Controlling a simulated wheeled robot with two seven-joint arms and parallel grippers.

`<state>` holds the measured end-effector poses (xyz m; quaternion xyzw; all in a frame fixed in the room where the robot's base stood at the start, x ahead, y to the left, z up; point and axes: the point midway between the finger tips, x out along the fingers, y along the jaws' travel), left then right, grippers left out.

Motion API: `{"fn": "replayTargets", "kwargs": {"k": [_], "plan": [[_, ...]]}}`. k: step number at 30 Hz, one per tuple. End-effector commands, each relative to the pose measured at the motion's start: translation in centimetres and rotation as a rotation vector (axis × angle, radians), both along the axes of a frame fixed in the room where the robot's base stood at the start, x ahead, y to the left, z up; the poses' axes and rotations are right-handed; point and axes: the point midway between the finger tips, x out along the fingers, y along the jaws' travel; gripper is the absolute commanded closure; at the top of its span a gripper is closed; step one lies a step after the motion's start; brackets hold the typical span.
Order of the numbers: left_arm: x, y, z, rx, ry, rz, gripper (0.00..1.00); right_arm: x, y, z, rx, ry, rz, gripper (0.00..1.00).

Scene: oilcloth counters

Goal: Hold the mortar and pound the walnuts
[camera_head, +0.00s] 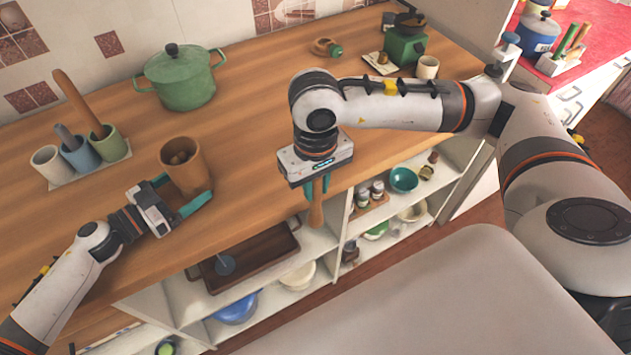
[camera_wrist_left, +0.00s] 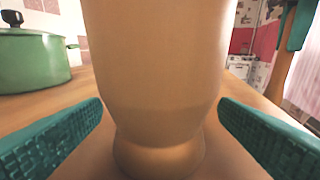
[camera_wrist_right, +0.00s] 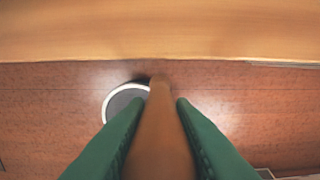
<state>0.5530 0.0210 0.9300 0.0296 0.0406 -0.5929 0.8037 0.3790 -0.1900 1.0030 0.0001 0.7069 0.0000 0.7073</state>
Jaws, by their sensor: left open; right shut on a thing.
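The brown mortar (camera_head: 184,172) stands upright on the wooden counter, with walnuts (camera_head: 180,157) showing inside its mouth. My left gripper (camera_head: 180,193) is open, with one finger on each side of the mortar. In the left wrist view the mortar (camera_wrist_left: 168,70) fills the middle, and gaps show between it and both fingers. My right gripper (camera_head: 316,190) is shut on the wooden pestle (camera_head: 316,214), which hangs down near the counter's front edge, to the right of the mortar. The pestle (camera_wrist_right: 158,135) also shows between the fingers in the right wrist view.
A rack of cups with wooden tools (camera_head: 95,165) stands left of the mortar, and a green pot (camera_head: 180,82) behind it. A green grinder (camera_head: 404,48) and a small cup (camera_head: 427,68) stand at the back right. Open shelves (camera_head: 335,235) hold jars and bowls below the counter.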

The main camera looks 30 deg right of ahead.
Motion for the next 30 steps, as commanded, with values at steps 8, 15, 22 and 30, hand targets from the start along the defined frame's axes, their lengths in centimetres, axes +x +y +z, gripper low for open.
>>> {"fn": "replayTargets", "kwargs": {"k": [8, 15, 22, 30], "plan": [[0.4, -1.0, -0.1, 0.001, -0.002, 0.001, 0.16, 0.0, 0.0, 0.1, 0.0, 0.0, 0.0, 1.0], [0.3, -1.0, -0.1, 0.0, -0.001, 0.001, 0.23, 0.0, 0.0, 0.1, 0.0, 0.0, 0.0, 1.0], [0.3, -1.0, -0.1, 0.0, -0.001, 0.001, 0.49, 0.0, 0.0, 0.1, 0.0, 0.0, 0.0, 1.0], [0.3, -1.0, -0.1, 0.0, -0.001, 0.001, 0.49, -0.7, 2.9, 1.6, 0.004, -0.006, -0.013, 1.0]]}}
